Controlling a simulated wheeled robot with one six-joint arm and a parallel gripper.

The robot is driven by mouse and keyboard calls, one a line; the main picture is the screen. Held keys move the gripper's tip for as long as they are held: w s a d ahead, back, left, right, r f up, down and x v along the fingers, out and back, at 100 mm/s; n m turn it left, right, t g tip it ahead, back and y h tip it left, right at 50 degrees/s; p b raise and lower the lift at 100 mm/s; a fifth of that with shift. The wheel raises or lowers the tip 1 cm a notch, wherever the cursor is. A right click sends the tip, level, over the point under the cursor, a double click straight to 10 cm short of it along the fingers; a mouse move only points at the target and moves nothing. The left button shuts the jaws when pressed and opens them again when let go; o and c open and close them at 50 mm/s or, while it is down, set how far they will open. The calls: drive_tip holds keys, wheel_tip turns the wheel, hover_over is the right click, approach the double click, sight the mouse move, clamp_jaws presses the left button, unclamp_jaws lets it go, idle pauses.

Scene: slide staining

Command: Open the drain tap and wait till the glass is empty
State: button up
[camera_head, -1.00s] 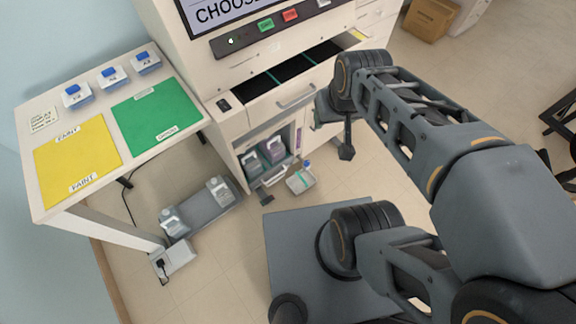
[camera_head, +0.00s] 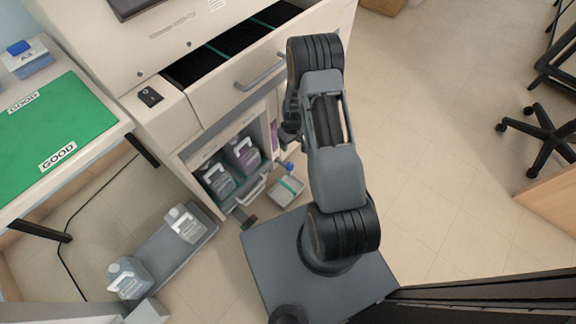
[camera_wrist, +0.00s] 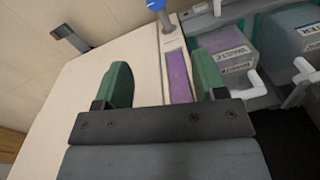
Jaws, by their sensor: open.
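The drain tap has a blue handle (camera_wrist: 156,4) on a grey stem at the top of the wrist view, partly cut off by the frame. In the head view its blue handle (camera_head: 290,167) shows low by the cabinet. The glass (camera_wrist: 178,80) is a narrow upright strip on the cabinet front, purple along most of its visible length. It also shows as a purple strip in the head view (camera_head: 274,136). My gripper (camera_wrist: 163,70) is open, its green fingers apart and empty, short of the tap. In the head view the arm mostly hides the fingers.
Bottles of purple and grey liquid (camera_head: 242,155) stand in the open cabinet bay beside the glass. A pale container (camera_head: 287,189) sits on the floor below the tap. A drawer (camera_head: 240,82) stands open above. A floor tray (camera_head: 178,247) holds two jugs. Open floor lies right.

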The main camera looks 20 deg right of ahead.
sight(290, 165)
wheel_tip(290, 165, down, 18)
drive_tip(key=b, duration=0.5)
drive_tip(key=shift+s+r+b, duration=0.1)
drive_tip(key=shift+r+b, duration=0.1)
drive_tip(key=shift+b, duration=0.1)
drive_tip(key=shift+c, duration=0.3)
drive_tip(key=c, duration=0.9)
